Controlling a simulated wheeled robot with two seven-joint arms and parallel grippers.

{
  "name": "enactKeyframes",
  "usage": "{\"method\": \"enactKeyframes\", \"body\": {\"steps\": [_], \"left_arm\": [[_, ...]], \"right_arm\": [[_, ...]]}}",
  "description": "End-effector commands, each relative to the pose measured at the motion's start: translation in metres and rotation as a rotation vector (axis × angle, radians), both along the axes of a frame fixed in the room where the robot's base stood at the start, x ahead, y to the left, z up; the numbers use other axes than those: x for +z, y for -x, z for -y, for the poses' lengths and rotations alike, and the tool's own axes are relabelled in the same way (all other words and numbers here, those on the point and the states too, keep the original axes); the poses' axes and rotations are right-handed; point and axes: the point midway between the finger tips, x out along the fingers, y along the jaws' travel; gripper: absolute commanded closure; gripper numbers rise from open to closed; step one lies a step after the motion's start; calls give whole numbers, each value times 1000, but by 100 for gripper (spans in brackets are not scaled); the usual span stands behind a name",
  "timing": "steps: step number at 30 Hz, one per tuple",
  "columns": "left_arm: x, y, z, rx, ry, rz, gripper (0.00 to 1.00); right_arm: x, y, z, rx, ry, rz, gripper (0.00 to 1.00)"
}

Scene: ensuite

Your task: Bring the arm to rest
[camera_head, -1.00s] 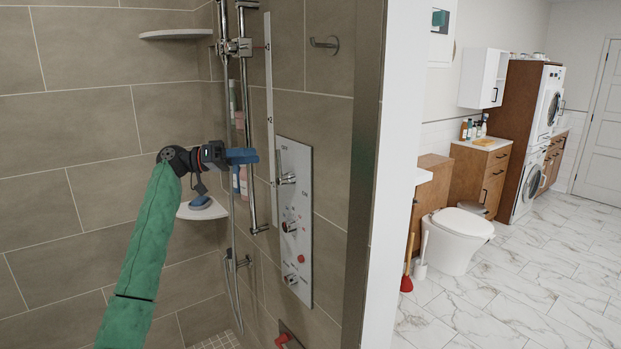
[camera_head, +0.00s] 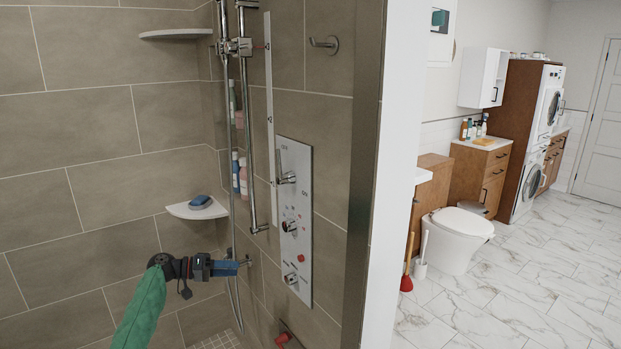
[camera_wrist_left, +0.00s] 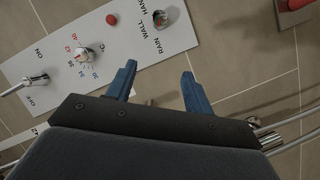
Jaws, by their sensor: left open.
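My left arm, in a green sleeve, comes in from the lower left of the head view. Its gripper (camera_head: 232,268) has blue fingers and hangs in the shower, left of the control panel's lower part and below the corner shelf. In the left wrist view the two blue fingers (camera_wrist_left: 160,88) stand apart with nothing between them. The metal control panel (camera_head: 297,213) is on the wall; it also shows beyond the fingers in the left wrist view (camera_wrist_left: 75,40). My right gripper is not in view.
A corner shelf (camera_head: 180,211) holds a blue sponge-like item (camera_head: 200,200). A vertical shower rail (camera_head: 250,150) and hose run near the gripper. A red handle (camera_head: 283,340) is low on the wall. A toilet (camera_head: 458,240) and a plunger (camera_head: 407,283) stand beyond the wall edge.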

Motion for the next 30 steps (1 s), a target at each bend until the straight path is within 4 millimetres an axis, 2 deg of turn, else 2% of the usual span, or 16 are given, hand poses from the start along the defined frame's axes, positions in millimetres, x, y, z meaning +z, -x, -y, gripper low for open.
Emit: {"method": "enactKeyframes", "body": {"steps": [5, 11, 15, 21, 27, 30], "left_arm": [[-23, -12, -9, 68, -131, -11, 48], [-58, -30, -34, 188, -345, -19, 48], [-84, -45, -64, 300, -539, -17, 48], [-107, -62, -116, 465, -816, 6, 48], [-113, -73, -168, 612, -1061, 48, 48], [-111, -75, -187, 663, -1146, 67, 48]], "right_arm": [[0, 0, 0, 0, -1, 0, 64], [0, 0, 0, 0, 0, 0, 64], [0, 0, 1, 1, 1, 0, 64], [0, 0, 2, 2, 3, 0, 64], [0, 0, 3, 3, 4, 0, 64], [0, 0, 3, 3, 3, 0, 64]]}}
